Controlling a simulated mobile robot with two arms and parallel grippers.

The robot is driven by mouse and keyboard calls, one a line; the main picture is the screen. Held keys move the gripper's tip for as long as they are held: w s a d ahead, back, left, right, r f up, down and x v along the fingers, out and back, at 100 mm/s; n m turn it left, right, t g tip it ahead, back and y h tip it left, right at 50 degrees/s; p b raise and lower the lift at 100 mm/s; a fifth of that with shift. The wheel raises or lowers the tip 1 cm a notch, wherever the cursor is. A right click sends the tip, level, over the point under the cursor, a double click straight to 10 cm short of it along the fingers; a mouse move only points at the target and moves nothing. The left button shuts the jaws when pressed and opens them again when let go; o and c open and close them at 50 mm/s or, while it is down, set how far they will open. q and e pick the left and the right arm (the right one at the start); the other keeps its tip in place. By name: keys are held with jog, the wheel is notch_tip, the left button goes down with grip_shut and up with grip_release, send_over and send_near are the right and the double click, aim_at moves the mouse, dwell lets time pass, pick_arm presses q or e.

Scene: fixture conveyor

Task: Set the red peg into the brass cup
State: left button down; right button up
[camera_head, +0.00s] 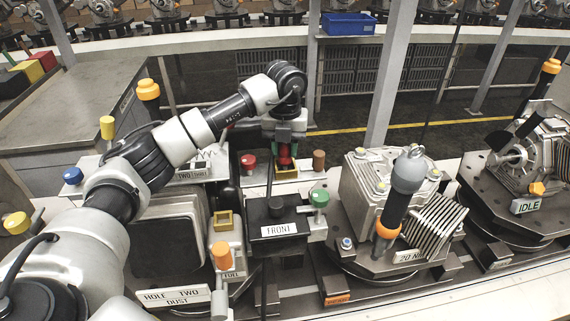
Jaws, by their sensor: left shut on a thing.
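My left arm reaches across from the left, and its gripper (285,140) points down at the back of the fixture. It is shut on the red peg (285,157), which looks upright between the fingers. A square brass cup (287,174) is directly below the peg. The peg's lower end overlaps the cup's opening in this view; I cannot tell whether it is inside or just above. A second square brass-coloured cup (223,220) sits nearer on the left, and it looks empty. My right gripper is not in view.
A black block marked FRONT (277,222) with a green knob (319,198) is nearer. A motor-like unit (385,205) stands to the right.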

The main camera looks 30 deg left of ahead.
pick_arm(q)
jog(key=c, duration=0.7)
grip_release()
jog(key=shift+f, duration=0.2)
